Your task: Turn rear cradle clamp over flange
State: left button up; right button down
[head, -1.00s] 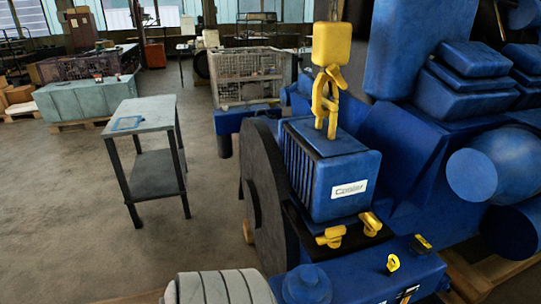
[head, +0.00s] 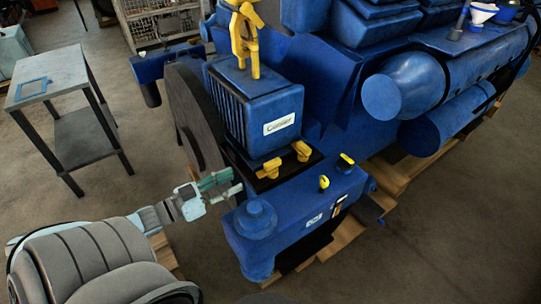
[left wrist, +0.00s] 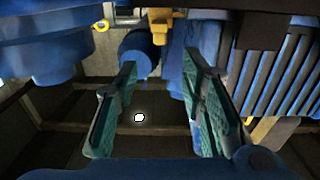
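Two yellow clamps sit on a black plate (head: 284,172) at the foot of the blue cooler box: a left one (head: 268,168) and a right one (head: 301,151). I cannot tell which is the rear one. My left gripper (head: 228,184) is left of the left clamp, beside the blue block, apart from both clamps. In the left wrist view its teal fingers (left wrist: 160,68) are spread, with nothing between them. A yellow part (left wrist: 167,27) shows at the top there, beyond the fingertips. The flange cannot be made out clearly. My right gripper is out of view.
The blue cooler box (head: 258,112) and a dark wheel (head: 192,115) rise behind the gripper. A blue block with a round cap (head: 256,217) stands close on its right. A grey table (head: 50,72) is at left, with clear floor around it.

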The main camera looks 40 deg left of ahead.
aim_at(264, 167)
pick_arm(q)
jog(key=b+x, duration=0.3)
jog(key=x, duration=1)
jog(key=shift+a+f, duration=0.1)
jog(key=shift+f, duration=0.1)
jog(key=shift+w+d, duration=0.3)
jog(key=shift+w, duration=0.15)
jog(key=shift+a, duration=0.1)
jog(key=shift+c, duration=0.2)
grip_shut()
